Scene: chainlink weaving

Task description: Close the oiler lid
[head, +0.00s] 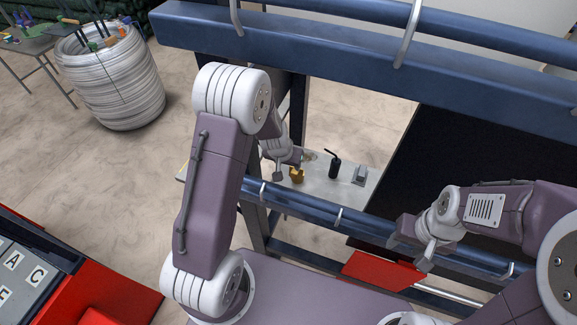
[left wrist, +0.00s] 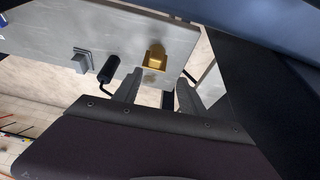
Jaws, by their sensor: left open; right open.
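A small brass piece (head: 297,175), which looks like the oiler, sits on a grey plate (head: 318,183) beyond the blue rail. In the left wrist view the brass piece (left wrist: 155,60) shows a raised part at its far side; whether this is the lid, and how far it is open, I cannot tell. My left gripper (head: 287,165) is open and empty close to the brass piece. Its fingers (left wrist: 158,92) point toward it with a gap between. My right gripper (head: 416,241) is open and empty near the lower blue rail, well to the right.
Blue rails (head: 340,215) cross in front. A dark panel (head: 450,150) is at right. A white coil bin (head: 110,80) stands at the back left.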

